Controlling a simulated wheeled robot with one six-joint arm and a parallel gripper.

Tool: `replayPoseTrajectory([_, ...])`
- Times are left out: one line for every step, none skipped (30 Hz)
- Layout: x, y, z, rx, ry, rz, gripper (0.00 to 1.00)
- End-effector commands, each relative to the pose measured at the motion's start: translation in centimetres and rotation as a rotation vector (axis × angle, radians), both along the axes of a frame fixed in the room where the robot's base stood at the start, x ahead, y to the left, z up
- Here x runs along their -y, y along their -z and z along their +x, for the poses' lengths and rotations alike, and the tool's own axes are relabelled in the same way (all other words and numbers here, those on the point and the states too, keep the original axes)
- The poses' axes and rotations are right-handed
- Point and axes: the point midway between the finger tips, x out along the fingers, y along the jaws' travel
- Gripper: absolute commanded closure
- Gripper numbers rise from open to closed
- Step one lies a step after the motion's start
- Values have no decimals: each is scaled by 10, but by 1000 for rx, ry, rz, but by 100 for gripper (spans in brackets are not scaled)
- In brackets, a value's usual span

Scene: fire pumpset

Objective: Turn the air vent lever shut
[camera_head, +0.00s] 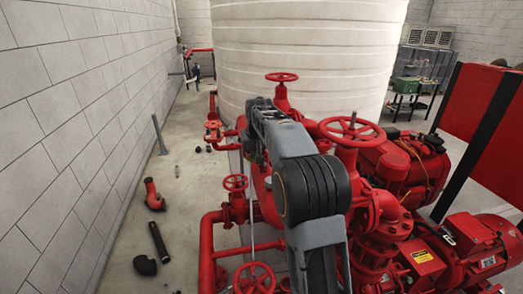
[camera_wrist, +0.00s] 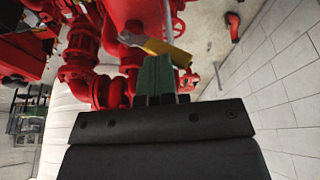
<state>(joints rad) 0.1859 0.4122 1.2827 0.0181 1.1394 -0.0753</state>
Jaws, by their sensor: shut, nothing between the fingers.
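The air vent lever looks to be the short yellow bar (camera_wrist: 166,49) in the wrist view, lying slantwise among red pipework, with a grey end at its upper left. My gripper (camera_wrist: 156,60) shows at the lower middle of the wrist view, its dark green fingers shut together and empty. The fingertips are right by the lever's lower edge. I cannot tell whether they touch it. In the head view my arm covers the middle of the pumpset, and neither the lever nor the fingers can be made out there.
Red pipes and handwheels (camera_head: 352,131) surround my arm, with a red motor (camera_head: 478,245) at right. A large white tank (camera_head: 310,60) stands behind. A block wall (camera_head: 70,120) runs along the left. Loose fittings (camera_head: 153,196) and a black pipe (camera_head: 158,241) lie on the aisle floor.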

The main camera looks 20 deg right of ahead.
Motion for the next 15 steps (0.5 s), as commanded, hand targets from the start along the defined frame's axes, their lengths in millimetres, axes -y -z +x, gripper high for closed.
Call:
replayPoseTrajectory([-5,3,0,-9,-5,-30,100])
replayPoseTrajectory([-6,4,0,-13,-4,-51,100])
replayPoseTrajectory([-7,5,0,-18,-4,-81,100])
replayPoseTrajectory([-9,7,0,-23,-5,-104,100])
replayPoseTrajectory([-10,8,0,-28,-5,-127,100])
replayPoseTrajectory([-12,10,0,-35,-5,-160,100])
replayPoseTrajectory([-14,12,0,-41,-5,-185,100])
replayPoseTrajectory([-15,13,0,-46,-5,-210,100])
replayPoseTrajectory([-17,15,0,-52,-5,-240,100])
replayPoseTrajectory([-18,16,0,-57,-5,-262,100])
replayPoseTrajectory([-19,18,1,-61,-5,-285,100])
replayPoseTrajectory([-19,19,1,-60,-2,-278,100])
replayPoseTrajectory([-20,20,1,-60,-2,-277,100])
replayPoseTrajectory([-21,21,1,-58,-2,-276,100])
replayPoseTrajectory([-23,23,2,-58,-2,-276,100])
